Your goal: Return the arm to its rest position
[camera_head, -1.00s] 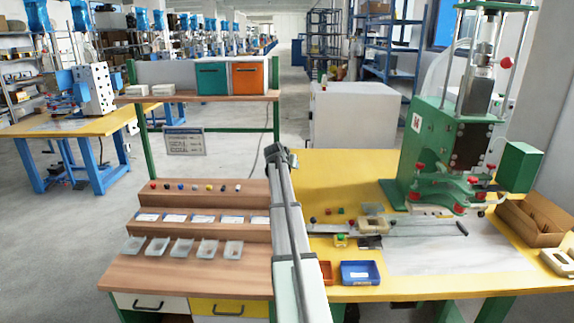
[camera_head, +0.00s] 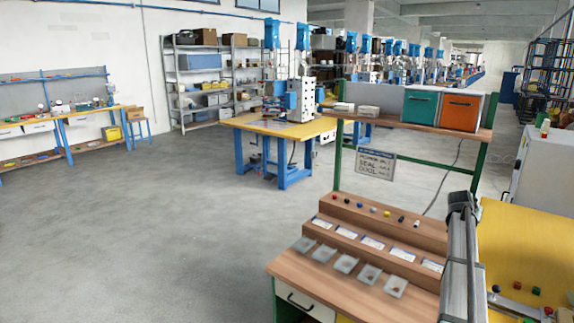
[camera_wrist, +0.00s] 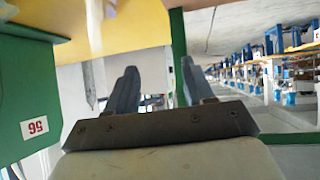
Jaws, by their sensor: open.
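My gripper (camera_wrist: 157,85) shows in the wrist view with its two dark fingers spread apart and nothing between them. The background there looks tilted, with a yellow surface along the top and a green body with a number label at the left. In the head view a grey and black part of mine stands upright at the lower right, between the wooden bench and the yellow table. My fingertips cannot be made out in the head view.
The stepped wooden bench (camera_head: 330,284) holds small clear trays (camera_head: 345,264), cards and several coloured pieces. The yellow table (camera_head: 530,240) is at the right edge. Teal (camera_head: 421,107) and orange (camera_head: 461,111) boxes sit on the shelf. Open grey floor (camera_head: 150,230) lies left.

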